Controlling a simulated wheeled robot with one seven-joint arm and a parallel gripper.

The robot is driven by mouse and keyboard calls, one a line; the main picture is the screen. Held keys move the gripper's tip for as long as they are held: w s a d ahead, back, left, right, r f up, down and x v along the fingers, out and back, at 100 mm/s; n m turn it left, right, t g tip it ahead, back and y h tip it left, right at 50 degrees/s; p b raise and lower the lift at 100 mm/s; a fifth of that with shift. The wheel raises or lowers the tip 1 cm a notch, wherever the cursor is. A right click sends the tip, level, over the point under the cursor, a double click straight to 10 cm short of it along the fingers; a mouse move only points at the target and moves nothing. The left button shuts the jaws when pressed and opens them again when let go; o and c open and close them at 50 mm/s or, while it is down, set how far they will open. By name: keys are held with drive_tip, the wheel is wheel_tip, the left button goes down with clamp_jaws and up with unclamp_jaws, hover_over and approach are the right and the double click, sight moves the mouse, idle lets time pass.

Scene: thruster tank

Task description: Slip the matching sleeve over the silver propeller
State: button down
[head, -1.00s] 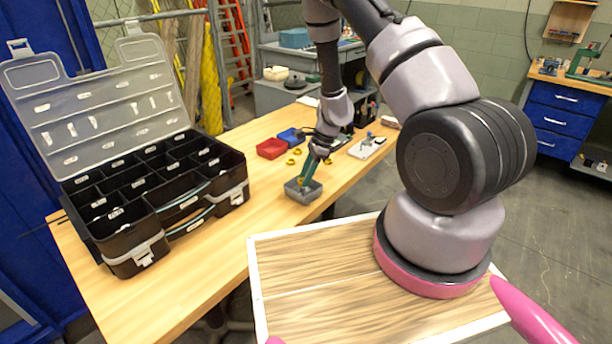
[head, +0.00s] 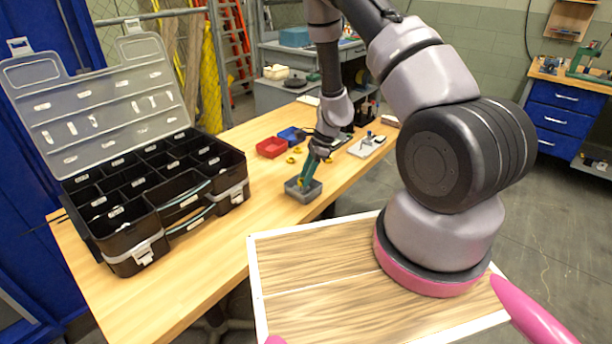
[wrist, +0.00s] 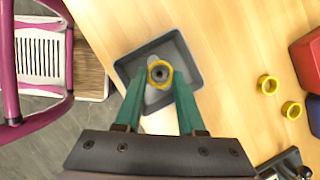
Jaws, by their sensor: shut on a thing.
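My gripper (wrist: 160,82) has teal fingers and is shut on a yellow ring-shaped sleeve (wrist: 150,71). In the head view my gripper (head: 302,186) reaches down into a small grey tray (head: 293,196). The tray also shows in the wrist view (wrist: 127,70). A grey, rounded shape in it, seemingly the silver propeller (wrist: 153,96), shows between the fingers, partly hidden by the sleeve. A dark round hub shows through the sleeve's opening. I cannot tell whether the sleeve is around the hub or still above it.
Loose yellow sleeves (wrist: 268,84) lie on the wooden table, right of the tray in the wrist view. A red bin (head: 271,148) and a blue bin (head: 290,135) stand behind. A black compartment case (head: 150,195) is at left. A white board (head: 366,147) lies at right.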

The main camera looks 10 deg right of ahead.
drive_tip(key=shift+f, duration=0.1)
drive_tip(key=shift+f, duration=0.5)
drive_tip(key=shift+f, duration=0.35)
idle(0.4)
drive_tip(key=shift+c, duration=2.1)
unclamp_jaws()
drive_tip(key=shift+r, duration=0.1)
drive_tip(key=a+v, duration=0.1)
drive_tip(key=v, duration=1.3)
drive_tip(key=shift+r, duration=0.4)
